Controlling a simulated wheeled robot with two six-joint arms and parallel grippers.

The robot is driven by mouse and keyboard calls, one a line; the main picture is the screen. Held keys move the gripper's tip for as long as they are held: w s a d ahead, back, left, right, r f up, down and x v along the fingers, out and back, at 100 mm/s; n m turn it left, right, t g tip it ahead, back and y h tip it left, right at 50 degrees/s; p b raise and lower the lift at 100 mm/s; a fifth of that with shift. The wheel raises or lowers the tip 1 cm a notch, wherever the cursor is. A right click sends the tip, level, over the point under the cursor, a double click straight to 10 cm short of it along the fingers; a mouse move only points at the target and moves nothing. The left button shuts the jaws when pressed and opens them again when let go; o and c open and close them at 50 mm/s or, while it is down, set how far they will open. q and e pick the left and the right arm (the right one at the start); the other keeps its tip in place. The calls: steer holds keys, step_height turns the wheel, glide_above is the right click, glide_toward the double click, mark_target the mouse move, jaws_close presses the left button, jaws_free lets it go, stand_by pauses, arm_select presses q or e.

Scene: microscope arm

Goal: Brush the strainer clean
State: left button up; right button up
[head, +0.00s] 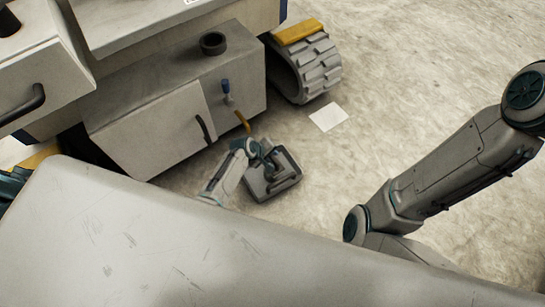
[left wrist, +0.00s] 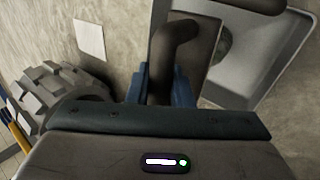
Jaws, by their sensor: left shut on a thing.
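My left gripper (head: 262,156) is low beside the cabinet of a machine, over a dark grey square-edged object (head: 273,186) with a paler inside. In the left wrist view, the gripper's blue fingers (left wrist: 165,84) are shut on a dark curved handle (left wrist: 174,40). The handle lies over a dark flat plate, with a pale tray-like part (left wrist: 284,48) beside it. I cannot tell whether this is the strainer, and no brush can be made out. My right arm comes in from the right; its gripper is hidden.
The machine's grey cabinet (head: 150,135) has a dark handle, a blue lever (head: 226,90) and a yellow lever (head: 242,120). A treaded wheel (head: 305,72) stands beside it. A white sheet (head: 329,117) lies on the floor. Bare floor is free to the right.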

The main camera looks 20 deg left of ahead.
arm_select(q)
steer(key=shift+w+a, duration=0.45)
steer(key=shift+a, duration=0.1)
steer(key=shift+s, duration=0.1)
steer(key=shift+s+d+p, duration=0.45)
steer(key=shift+d+p, duration=0.05)
steer(key=shift+d, duration=0.1)
steer(key=shift+s+d+p, duration=0.4)
steer(key=shift+d+p, duration=0.05)
steer(key=shift+d, duration=0.15)
steer(key=shift+w+a+b, duration=0.3)
steer(key=shift+w+a, duration=0.6)
steer(key=shift+a, duration=0.3)
